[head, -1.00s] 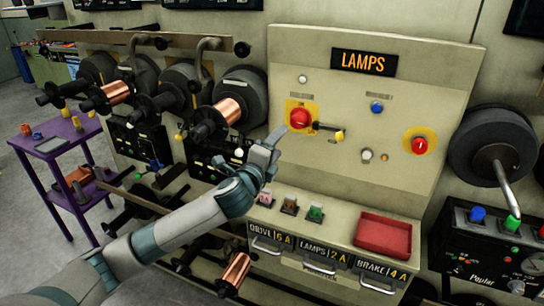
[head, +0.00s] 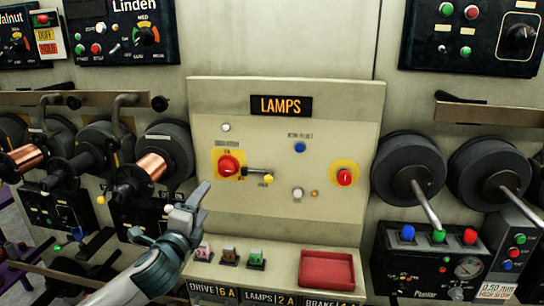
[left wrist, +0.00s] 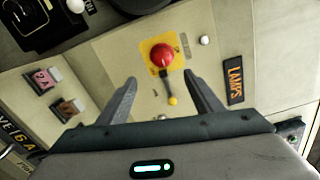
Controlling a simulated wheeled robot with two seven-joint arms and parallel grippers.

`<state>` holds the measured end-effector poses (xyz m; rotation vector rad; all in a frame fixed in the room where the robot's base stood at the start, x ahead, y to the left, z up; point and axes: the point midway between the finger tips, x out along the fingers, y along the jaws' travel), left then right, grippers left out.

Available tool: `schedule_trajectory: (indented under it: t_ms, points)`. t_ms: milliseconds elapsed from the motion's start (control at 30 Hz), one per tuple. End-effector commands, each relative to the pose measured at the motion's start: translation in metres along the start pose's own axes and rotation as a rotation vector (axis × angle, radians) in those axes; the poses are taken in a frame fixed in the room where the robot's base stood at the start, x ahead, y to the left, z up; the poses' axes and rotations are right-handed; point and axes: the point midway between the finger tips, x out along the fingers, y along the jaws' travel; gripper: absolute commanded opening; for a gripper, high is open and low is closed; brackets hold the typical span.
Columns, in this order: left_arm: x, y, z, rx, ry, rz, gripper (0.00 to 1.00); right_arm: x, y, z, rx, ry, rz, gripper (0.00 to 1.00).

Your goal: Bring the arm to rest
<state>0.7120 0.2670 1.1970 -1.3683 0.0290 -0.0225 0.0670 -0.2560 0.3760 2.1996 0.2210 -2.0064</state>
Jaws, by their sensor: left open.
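My left gripper (head: 190,205) is raised in front of the lower left part of the LAMPS panel (head: 220,115). In the left wrist view its two fingers (left wrist: 160,90) stand apart with nothing between them. Beyond the fingers is a red knob (head: 229,166) on a yellow plate, with a dark lever (head: 256,172) ending in a yellow tip beside it. The knob also shows in the left wrist view (left wrist: 162,55), apart from the fingers. My right gripper is out of view.
A ledge below the panel holds small coloured blocks (head: 229,255) and a red tray (head: 327,270). Copper spools (head: 140,178) project from the wall at left. Dark reels (head: 408,180) and a control box (head: 440,262) stand at right. Another red knob (head: 344,177) is on the panel.

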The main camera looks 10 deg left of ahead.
Motion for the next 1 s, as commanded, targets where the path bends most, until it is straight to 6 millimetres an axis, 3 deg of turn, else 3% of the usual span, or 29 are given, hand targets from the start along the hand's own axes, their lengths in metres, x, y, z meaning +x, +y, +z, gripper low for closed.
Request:
schedule_trajectory:
  t_ms: [167,267,467,667,800,1000]
  points:
    - [-0.013,0.028,-0.013,-0.092,0.002,0.061,0.60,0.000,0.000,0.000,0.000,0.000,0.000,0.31]
    - [-0.028,0.057,-0.025,-0.191,-0.004,0.127,0.60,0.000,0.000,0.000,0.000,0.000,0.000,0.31]
    - [-0.080,0.133,-0.054,-0.462,-0.051,0.319,0.60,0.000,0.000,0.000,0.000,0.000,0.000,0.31]
    - [-0.152,0.208,-0.078,-0.742,-0.154,0.535,0.60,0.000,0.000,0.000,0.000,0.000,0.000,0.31]
    - [-0.211,0.254,-0.093,-0.922,-0.257,0.686,0.60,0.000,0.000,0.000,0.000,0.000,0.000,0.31]
    - [-0.302,0.304,-0.110,-1.144,-0.441,0.883,0.60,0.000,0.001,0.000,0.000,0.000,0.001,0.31]
